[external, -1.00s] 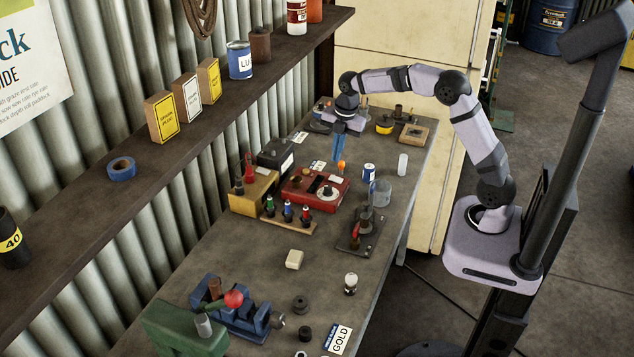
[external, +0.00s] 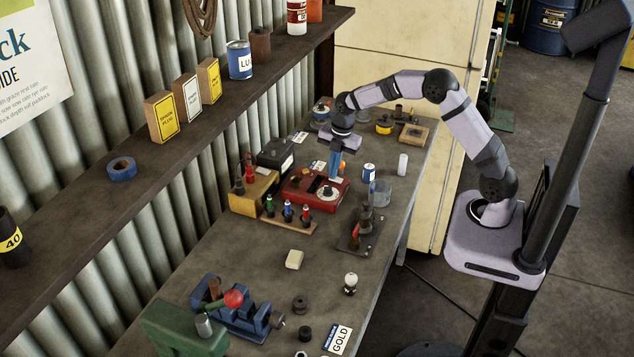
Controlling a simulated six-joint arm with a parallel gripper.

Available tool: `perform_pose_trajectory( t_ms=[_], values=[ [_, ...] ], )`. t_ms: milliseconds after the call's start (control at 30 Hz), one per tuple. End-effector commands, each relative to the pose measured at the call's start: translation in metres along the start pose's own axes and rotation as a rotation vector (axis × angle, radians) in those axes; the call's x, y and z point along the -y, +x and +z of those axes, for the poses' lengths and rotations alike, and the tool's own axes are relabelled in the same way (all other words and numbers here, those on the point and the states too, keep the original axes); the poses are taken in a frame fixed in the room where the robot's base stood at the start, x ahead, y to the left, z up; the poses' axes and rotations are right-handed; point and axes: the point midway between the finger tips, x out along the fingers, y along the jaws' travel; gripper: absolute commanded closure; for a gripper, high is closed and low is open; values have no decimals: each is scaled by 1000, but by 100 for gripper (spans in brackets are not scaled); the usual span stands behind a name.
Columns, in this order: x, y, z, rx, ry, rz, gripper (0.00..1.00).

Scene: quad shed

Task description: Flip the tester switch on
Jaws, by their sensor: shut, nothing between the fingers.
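The red tester box (external: 300,197) sits on the bench just past the middle, with a pale round dial (external: 328,193) on its top. My gripper (external: 334,177) points down with its blue fingers together and empty, over the far right part of the tester. Its fingertips are at or just above the box's far edge; I cannot tell whether they touch. The switch is largely hidden by the fingers, so its position cannot be made out.
A tan box with knobs (external: 252,194) and a dark battery-like box (external: 277,158) stand left of the tester. A blue-white can (external: 369,173) and glass jar (external: 381,193) stand right. The near bench middle is fairly clear.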

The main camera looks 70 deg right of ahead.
Motion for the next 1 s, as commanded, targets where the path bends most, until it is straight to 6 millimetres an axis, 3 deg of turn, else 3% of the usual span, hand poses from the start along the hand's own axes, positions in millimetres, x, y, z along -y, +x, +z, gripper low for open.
perform_pose_trajectory(
  t_ms=[33,1000],
  values=[
    [-1,7,0,-1,0,-2,100],
    [15,0,0,-1,0,-5,100]
  ],
)
